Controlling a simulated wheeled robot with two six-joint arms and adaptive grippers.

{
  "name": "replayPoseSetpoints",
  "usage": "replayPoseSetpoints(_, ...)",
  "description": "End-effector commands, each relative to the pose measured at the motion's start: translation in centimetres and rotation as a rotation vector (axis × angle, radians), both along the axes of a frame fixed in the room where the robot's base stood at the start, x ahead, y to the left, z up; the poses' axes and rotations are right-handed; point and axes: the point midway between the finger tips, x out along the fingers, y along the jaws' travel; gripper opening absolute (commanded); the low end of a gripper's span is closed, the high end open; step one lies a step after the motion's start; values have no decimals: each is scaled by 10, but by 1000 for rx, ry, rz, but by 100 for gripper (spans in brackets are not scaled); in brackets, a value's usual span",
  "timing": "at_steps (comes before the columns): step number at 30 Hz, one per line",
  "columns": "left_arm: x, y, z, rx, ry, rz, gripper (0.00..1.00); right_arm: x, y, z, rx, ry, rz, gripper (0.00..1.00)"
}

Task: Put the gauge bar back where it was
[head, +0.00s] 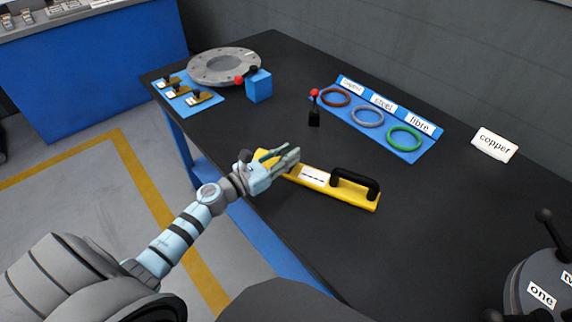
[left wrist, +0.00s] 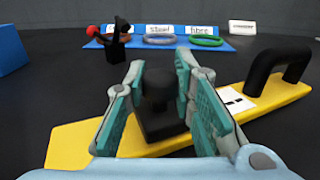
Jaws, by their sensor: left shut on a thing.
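The yellow gauge bar (head: 352,198) lies on the black table near its front edge, with a black arched handle at its right end and a white label in the middle. My left gripper (head: 287,157) is over the bar's left part. In the left wrist view, its two fingers (left wrist: 160,88) stand on either side of a black knob (left wrist: 158,100) on the yellow bar (left wrist: 270,98), shut on it. I cannot tell whether the bar is lifted off the table. My right gripper is not in view.
Behind the bar, a blue tray (head: 399,148) holds brown, grey and green rings with labels. A small black post with a red knob (head: 314,110), a blue block (head: 259,86) and a grey flange ring (head: 224,66) stand farther back. A "copper" sign (head: 494,144) and grey shell (head: 540,285) are right.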

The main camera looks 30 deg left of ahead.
Motion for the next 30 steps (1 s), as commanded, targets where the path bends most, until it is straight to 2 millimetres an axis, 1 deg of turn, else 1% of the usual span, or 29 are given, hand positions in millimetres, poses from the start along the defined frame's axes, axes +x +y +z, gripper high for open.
replayPoseSetpoints(1,0,0,-7,-3,-3,-1,0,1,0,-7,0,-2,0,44)
replayPoseSetpoints(8,0,0,-4,-3,-3,-1,0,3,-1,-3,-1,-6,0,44)
replayPoseSetpoints(12,0,0,-8,-2,-3,-1,0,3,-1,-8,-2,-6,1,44)
replayPoseSetpoints(13,0,0,-8,1,-1,0,28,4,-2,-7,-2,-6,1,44)
replayPoseSetpoints(16,0,0,-8,1,-1,0,43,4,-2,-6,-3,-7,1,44)
replayPoseSetpoints(24,0,0,-8,1,-1,0,43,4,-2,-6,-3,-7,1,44)
replayPoseSetpoints(27,0,0,-3,1,-1,0,43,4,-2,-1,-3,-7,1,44)
replayPoseSetpoints(30,-11,5,-8,3,0,0,43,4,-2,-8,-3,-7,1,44)
